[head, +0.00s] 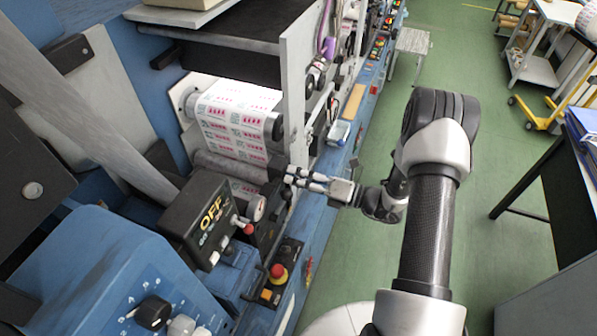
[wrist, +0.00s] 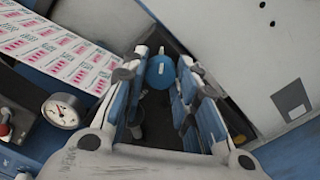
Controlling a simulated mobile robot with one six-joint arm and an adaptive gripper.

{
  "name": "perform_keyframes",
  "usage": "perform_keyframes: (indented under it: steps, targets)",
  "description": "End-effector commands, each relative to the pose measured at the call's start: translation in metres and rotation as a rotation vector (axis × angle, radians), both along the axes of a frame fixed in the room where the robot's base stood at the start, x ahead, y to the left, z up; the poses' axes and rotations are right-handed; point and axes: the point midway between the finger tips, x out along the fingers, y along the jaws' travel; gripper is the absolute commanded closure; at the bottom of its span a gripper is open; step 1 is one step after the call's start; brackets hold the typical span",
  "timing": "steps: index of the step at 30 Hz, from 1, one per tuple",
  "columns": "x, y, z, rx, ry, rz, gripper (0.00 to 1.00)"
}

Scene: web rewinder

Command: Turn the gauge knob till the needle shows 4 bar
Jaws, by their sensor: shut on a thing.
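The round white-faced gauge (wrist: 61,111) is at the lower left of the wrist view, beside my gripper. It also shows in the head view (head: 257,208), just below and left of the fingers. Its needle is too small to read. My gripper (wrist: 166,66) reaches into the machine, its two fingers shut on a blue round knob (wrist: 159,76) near their tips. In the head view my gripper (head: 289,177) points left at the machine's side, and its fingers hide the knob.
A printed label web (head: 238,122) runs over a roller just behind the gripper. A black OFF box (head: 211,217) with a red-tipped lever and a red emergency button (head: 278,272) stand nearby. Green floor (head: 390,130) lies open to the right.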

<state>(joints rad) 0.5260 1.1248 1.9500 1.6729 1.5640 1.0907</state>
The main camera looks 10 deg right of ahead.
Motion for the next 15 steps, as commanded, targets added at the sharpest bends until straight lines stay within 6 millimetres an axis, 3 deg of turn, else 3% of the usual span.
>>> perform_keyframes:
  steps: [15]
  targets:
    - [-0.0007, 0.0003, 0.001, 0.215, 0.298, 0.0, 0.96]
